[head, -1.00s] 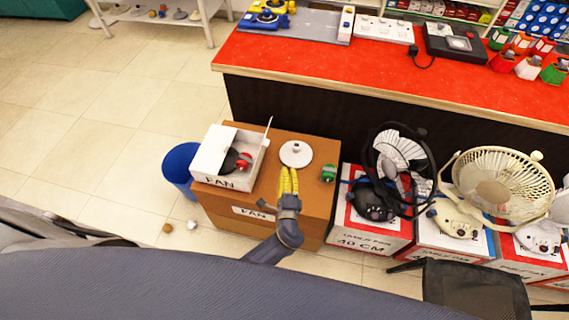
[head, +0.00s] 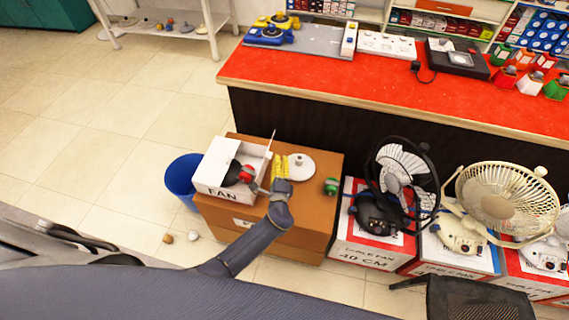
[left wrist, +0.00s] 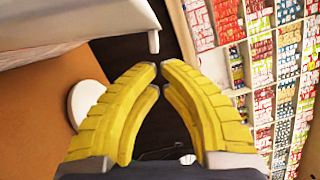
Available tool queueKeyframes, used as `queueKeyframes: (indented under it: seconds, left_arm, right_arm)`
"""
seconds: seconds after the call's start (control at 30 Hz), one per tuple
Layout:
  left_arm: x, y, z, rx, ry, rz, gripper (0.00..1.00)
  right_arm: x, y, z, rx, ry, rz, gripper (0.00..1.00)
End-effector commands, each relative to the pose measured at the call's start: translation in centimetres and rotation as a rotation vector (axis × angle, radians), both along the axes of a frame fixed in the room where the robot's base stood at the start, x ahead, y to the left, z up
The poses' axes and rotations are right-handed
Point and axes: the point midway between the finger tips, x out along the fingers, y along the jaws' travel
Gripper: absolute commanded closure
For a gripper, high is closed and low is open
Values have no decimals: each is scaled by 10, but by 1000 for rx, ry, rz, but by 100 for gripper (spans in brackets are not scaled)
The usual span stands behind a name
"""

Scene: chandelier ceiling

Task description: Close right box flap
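The white fan box (head: 216,178) stands open on the brown carton in the head view, with dark and red items inside. Its right flap (head: 271,145) stands up and leans outward. My left gripper (head: 280,160) is just right of the flap, with its yellow fingers pointing away from me. In the left wrist view the left gripper (left wrist: 158,72) has a narrow gap between its fingertips and nothing in it. A white surface, apparently the box (left wrist: 60,22), fills that view's upper left. Contact with the flap cannot be told. My right gripper is not in view.
A white disc (head: 300,166) and a green-red item (head: 330,186) lie on the brown carton (head: 318,222). A blue bin (head: 181,181) is at left. Fans on boxes (head: 372,243) stand at right. A red counter (head: 330,82) runs behind.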

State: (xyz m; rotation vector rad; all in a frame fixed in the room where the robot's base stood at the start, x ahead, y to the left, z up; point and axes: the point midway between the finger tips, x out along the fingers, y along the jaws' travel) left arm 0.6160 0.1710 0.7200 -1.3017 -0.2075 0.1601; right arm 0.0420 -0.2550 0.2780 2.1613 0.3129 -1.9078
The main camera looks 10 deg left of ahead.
Motion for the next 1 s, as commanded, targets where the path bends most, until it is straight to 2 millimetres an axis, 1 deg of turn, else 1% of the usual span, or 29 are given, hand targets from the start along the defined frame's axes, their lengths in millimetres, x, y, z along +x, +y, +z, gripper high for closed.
queueKeyframes:
  seconds: [0.47, 1.0]
  left_arm:
    - [0, 2, 1, -3, -1, 1, 100]
    - [0, 13, 9, -98, -2, 2, 100]
  right_arm:
    - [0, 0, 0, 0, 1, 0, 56]
    - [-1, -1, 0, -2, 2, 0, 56]
